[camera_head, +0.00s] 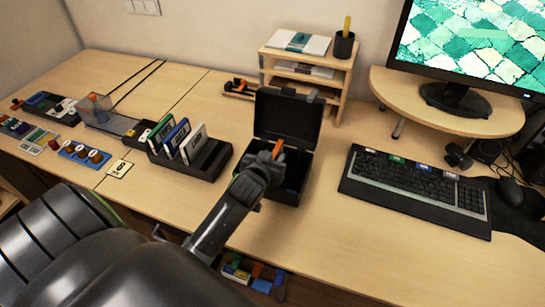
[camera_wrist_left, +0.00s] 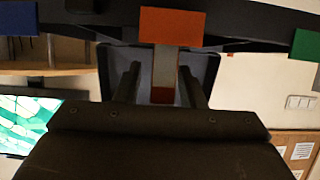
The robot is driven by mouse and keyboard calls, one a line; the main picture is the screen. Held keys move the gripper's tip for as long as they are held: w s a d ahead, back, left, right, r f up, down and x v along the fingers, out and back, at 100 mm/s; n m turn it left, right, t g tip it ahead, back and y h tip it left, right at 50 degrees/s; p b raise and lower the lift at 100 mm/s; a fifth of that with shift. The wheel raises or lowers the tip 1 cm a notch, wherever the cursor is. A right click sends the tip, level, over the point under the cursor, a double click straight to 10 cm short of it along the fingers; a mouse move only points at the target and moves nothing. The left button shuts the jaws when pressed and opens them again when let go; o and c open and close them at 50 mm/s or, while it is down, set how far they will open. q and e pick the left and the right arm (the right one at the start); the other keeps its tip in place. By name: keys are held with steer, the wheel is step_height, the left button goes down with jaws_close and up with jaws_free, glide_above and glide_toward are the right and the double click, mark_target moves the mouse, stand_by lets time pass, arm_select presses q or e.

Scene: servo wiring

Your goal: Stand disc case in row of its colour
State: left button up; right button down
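An orange disc case (camera_head: 277,150) is in the open black box (camera_head: 308,172) on the desk. In the left wrist view its narrow reddish edge (camera_wrist_left: 162,96) shows behind the orange tab (camera_wrist_left: 172,26) of a dark bar, which also carries a blue tab (camera_wrist_left: 18,18) and a green tab (camera_wrist_left: 306,45). My left gripper (camera_head: 272,156) is over the box at the case. Its fingers (camera_wrist_left: 160,72) stand either side of the case, with a gap on each side. The case's lower part is hidden. My right gripper is not in view.
A black rack (camera_head: 209,164) left of the box holds green, blue and white cases. A wooden shelf (camera_head: 343,75) stands behind, with a keyboard (camera_head: 415,190) at right. The box's raised lid (camera_head: 286,115) rises behind my gripper. Desk between box and keyboard is clear.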

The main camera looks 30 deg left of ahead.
arm_select(q)
steer(key=shift+r, duration=0.25)
steer(key=shift+s+d, duration=0.1)
steer(key=shift+s, duration=0.3)
steer(key=v, duration=1.1)
steer(key=shift+s, duration=0.1)
